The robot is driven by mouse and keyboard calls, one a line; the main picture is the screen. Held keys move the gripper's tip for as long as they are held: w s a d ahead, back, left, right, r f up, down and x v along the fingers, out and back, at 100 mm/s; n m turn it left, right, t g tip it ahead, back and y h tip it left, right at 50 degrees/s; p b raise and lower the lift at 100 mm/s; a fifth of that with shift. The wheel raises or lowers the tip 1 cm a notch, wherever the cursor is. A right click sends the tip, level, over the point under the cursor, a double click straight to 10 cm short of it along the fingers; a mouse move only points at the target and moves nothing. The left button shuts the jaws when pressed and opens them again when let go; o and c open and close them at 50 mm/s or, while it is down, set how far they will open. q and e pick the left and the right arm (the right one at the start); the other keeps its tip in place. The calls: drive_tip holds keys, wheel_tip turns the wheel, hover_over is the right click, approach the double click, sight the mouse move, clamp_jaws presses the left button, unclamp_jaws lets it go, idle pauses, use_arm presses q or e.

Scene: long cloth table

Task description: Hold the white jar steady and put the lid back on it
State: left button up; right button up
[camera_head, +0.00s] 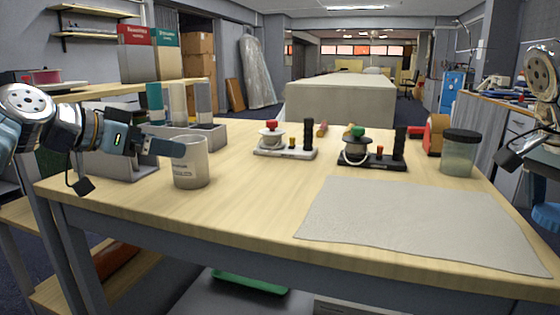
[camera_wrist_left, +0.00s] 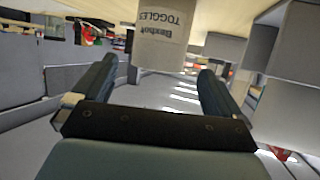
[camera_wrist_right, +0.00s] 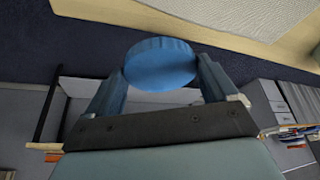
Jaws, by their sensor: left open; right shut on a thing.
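The white jar (camera_head: 192,170) stands upright and without a lid at the left of the table, with dark lettering on its side. My left gripper (camera_head: 176,148) is open beside it, one finger overlapping the jar's left upper edge. In the left wrist view the jar (camera_wrist_left: 162,35) appears upside down, ahead of and between the spread fingers (camera_wrist_left: 157,75); contact cannot be told. My right gripper (camera_wrist_right: 160,82) is shut on a round blue lid (camera_wrist_right: 160,62) in the right wrist view, away from the jar. Its fingers cannot be made out in the head view.
A grey bin (camera_head: 214,132) with tall cylinders stands behind the jar. Two small devices (camera_head: 285,150) (camera_head: 372,158) sit mid-table. A grey cloth (camera_head: 420,220) covers the front right; the front middle is clear.

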sight(190, 151)
use_arm(q)
drive_tip(key=shift+x, duration=1.4)
drive_tip(key=x, duration=0.5)
drive_tip(key=shift+f+p, duration=0.15)
drive_tip(key=shift+p, duration=0.15)
drive_tip(key=c, duration=0.9)
